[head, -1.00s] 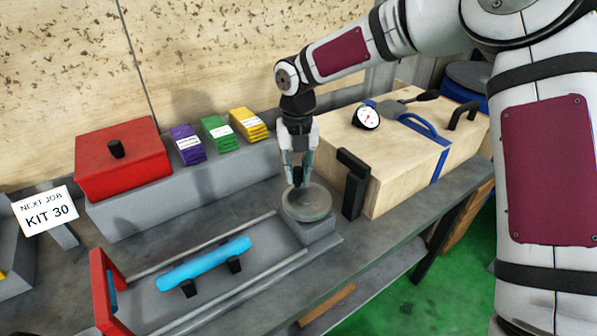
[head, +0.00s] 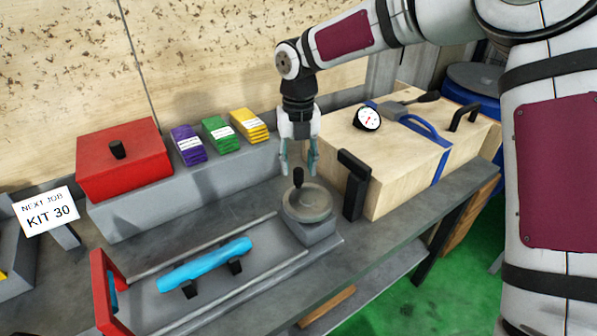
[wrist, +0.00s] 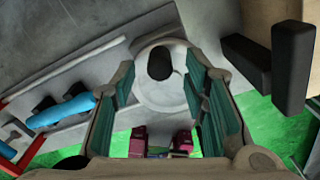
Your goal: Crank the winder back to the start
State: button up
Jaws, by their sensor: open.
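The winder is a grey round wheel (head: 308,203) on a square grey block, at the right end of the bench fixture. Its black upright knob (head: 298,178) stands on the far left part of the wheel. My gripper (head: 299,174) points down just above and behind the knob, its teal-padded fingers apart and holding nothing. In the wrist view the wheel (wrist: 160,92) and the knob (wrist: 160,63) show beyond the open fingers. The knob appears centred between the fingers' sides there. I cannot tell the exact gap between fingertips and knob.
A blue bar (head: 205,264) lies on black supports between two rails, with a red frame (head: 105,290) at the left end. A wooden box (head: 400,155) with a black post (head: 355,186) stands close right of the wheel. Colored packs (head: 218,133) sit on the grey ledge behind.

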notch_tip(320, 180, up, 9)
jog(key=shift+f, duration=0.15)
dwell(0.4)
jog(key=s+d+r+m+t+h, duration=0.1)
jog(key=s+d+r+m, duration=0.3)
jog(key=s+d+m, duration=0.5)
jog(key=s+d+r+m+t+h, duration=0.15)
jog(key=s+d+r+m, duration=0.25)
jog(key=s+m, duration=0.5)
jog(key=s+d+f+m+t+y, duration=0.1)
jog(key=s+d+m, duration=0.2)
jog(key=s+m, duration=0.4)
jog(key=s+d+f+m+y, duration=0.1)
jog(key=s+d+f+m, duration=0.1)
jog(key=s+m, duration=0.5)
jog(key=shift+s+d+m+t, duration=0.25)
jog(key=shift+d+m, duration=0.65)
jog(key=shift+m, duration=2.1)
